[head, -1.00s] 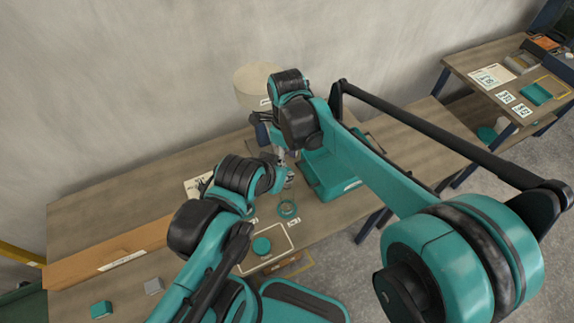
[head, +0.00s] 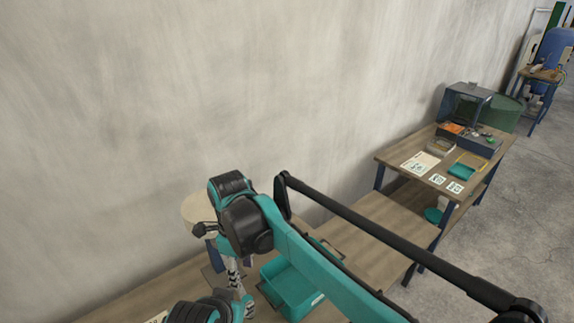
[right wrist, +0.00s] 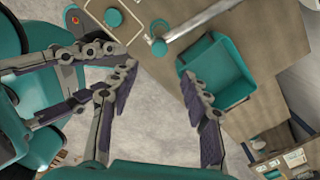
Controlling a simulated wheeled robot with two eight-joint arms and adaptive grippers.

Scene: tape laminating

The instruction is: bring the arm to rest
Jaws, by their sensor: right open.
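My right gripper (head: 234,276) shows partly in the head view, below the large black and teal joint of my right arm and left of a teal bin (head: 296,290). In the right wrist view my right gripper (right wrist: 158,72) has its two fingers spread wide, with nothing between them. The teal bin (right wrist: 226,66) lies past the right finger there.
The wooden table (head: 150,300) runs along the wall below my arms. A round beige object (head: 198,211) stands behind my right arm. Grey floor is open at right.

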